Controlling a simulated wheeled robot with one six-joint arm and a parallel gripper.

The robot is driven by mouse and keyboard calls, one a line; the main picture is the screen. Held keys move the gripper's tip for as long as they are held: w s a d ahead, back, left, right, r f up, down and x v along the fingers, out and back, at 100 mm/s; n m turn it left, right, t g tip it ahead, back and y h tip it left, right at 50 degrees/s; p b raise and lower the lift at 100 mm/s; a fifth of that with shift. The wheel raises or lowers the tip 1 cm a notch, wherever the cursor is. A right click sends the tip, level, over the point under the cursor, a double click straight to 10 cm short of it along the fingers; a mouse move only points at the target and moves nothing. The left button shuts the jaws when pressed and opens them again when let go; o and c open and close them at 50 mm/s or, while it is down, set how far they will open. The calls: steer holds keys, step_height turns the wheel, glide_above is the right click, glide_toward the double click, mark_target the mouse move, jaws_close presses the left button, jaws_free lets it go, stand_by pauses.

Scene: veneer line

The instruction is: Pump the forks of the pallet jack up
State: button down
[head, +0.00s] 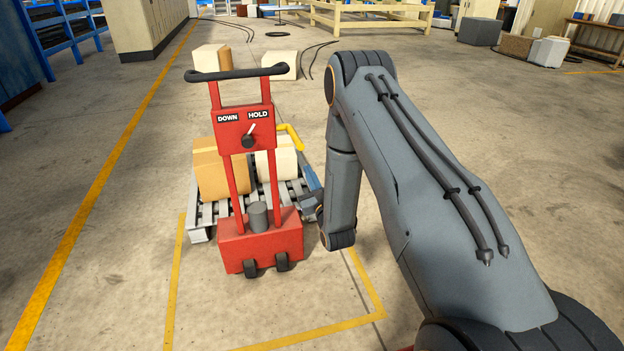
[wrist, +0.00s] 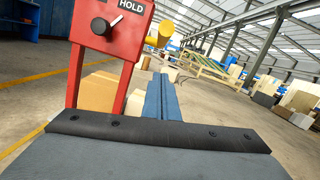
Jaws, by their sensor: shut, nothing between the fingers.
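The red pallet jack (head: 260,240) stands upright in the head view, with a black handlebar on top. Its panel (head: 244,127) reads DOWN and HOLD; the selector knob (head: 248,141) has its white pointer towards HOLD. The knob also shows in the wrist view (wrist: 101,26). A yellow lever (head: 293,135) sticks out at the panel's right; its rounded end shows in the wrist view (wrist: 163,33). My gripper (head: 305,162) is shut and empty, its blue fingers (wrist: 160,100) just below the lever. I cannot tell whether they touch it. The forks are hidden.
A grey pallet (head: 197,232) with cartons (head: 208,172) lies behind the jack. Yellow lines (head: 174,290) mark the floor around it. More boxes (head: 205,58) stand farther back.

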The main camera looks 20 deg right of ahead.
steer(key=w+a+r+p, duration=0.1)
steer(key=w+r, duration=0.3)
steer(key=shift+w+r+p, duration=0.25)
steer(key=shift+w+p, duration=0.1)
steer(key=shift+w, duration=0.05)
